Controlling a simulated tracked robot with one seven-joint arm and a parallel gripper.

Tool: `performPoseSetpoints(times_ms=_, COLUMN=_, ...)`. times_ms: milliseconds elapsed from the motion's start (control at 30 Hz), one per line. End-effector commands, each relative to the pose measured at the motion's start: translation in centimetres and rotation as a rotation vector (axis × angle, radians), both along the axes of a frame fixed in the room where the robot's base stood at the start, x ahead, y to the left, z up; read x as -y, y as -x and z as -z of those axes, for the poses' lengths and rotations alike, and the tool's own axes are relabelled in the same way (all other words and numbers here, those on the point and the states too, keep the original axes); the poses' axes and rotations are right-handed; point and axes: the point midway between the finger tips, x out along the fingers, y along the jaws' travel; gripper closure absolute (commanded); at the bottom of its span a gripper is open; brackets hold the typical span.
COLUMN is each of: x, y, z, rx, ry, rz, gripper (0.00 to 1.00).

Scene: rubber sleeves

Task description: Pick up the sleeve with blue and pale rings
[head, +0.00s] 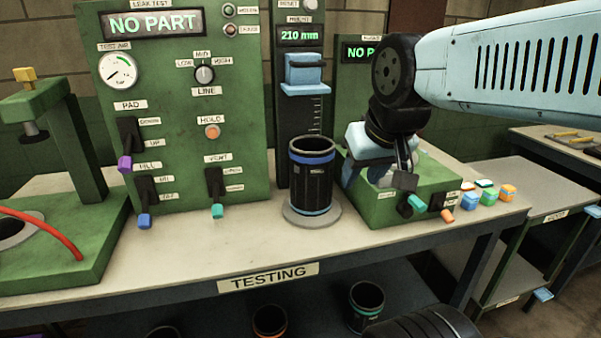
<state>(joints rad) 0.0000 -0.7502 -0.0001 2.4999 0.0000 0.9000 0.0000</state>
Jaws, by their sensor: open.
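A black rubber sleeve (312,182) with a blue ring near its top and a paler blue ring near its base stands upright on a round grey plate (290,216) on the testing bench. Its open mouth faces up. My gripper (388,178) is open and empty, pointing down to the right of the sleeve, over the low green control box. It is apart from the sleeve in the picture. Its far finger is hard to make out.
A green leak test panel (245,125) stands left of the sleeve, and a dark height gauge (300,105) behind it. The green box (385,213) with levers is close on its right. Other sleeves (366,305) are on the shelf below. The bench front (190,260) is clear.

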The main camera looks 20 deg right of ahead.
Motion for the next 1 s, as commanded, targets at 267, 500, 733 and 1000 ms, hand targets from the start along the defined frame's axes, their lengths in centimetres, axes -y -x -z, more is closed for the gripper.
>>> performPoseSetpoints(times_ms=267, x=0.0, y=-0.2, z=-0.1, rx=-0.001, ry=0.0, rz=0.0, gripper=0.59)
performPoseSetpoints(times_ms=500, x=0.4, y=-3.9, z=-1.8, rx=-0.02, ry=-0.008, rz=0.005, gripper=0.59)
performPoseSetpoints(times_ms=733, x=1.9, y=-11.2, z=-3.9, rx=-0.049, ry=-0.016, rz=0.013, gripper=0.59)
performPoseSetpoints(times_ms=1000, x=4.2, y=-19.9, z=-4.5, rx=-0.08, ry=-0.012, rz=0.028, gripper=0.59)
